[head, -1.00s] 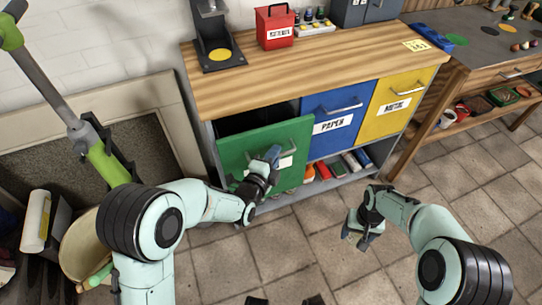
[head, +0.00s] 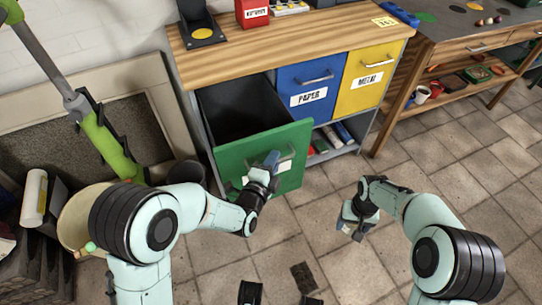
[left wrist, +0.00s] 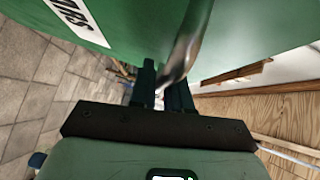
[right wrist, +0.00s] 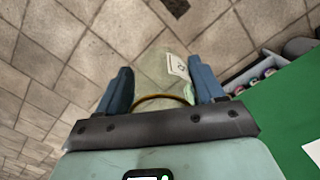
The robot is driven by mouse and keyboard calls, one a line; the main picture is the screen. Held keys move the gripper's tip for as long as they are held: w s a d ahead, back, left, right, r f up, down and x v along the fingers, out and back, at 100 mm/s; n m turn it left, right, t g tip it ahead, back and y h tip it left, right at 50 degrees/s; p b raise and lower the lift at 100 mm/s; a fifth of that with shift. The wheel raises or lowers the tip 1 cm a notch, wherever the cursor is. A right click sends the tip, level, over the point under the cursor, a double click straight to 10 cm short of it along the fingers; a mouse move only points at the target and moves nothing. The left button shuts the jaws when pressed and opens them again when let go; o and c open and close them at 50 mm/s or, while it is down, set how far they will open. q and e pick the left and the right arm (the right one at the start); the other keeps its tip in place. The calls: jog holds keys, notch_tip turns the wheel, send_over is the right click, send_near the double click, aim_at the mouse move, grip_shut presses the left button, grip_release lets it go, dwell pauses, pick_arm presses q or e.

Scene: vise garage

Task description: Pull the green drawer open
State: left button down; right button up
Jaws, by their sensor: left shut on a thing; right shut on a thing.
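The green drawer (head: 233,154) stands pulled out of the workbench, its dark, empty-looking inside (head: 245,105) showing from above. My left gripper (head: 269,166) is at the metal bar handle (head: 288,164) on its front. In the left wrist view the fingers (left wrist: 162,92) are closed on the handle (left wrist: 184,45), with the green front just beyond. My right gripper (head: 353,223) is over the floor, right of the drawer. In the right wrist view its fingers (right wrist: 162,95) are shut on a clear glass jar (right wrist: 155,74) with a white label and an orange rim.
The blue paper drawer (head: 300,77) and yellow metal drawer (head: 385,72) are shut. Below them is an open shelf with coloured items (head: 335,135). The tiled floor (head: 440,165) is clear at right.

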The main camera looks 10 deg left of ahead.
pick_arm(q)
jog(key=shift+s+d, duration=0.25)
jog(key=shift+s, duration=0.15)
pick_arm(e)
jog(key=shift+s+d, duration=0.1)
jog(key=shift+s, duration=0.1)
pick_arm(q)
jog(key=c, duration=1.2)
grip_release()
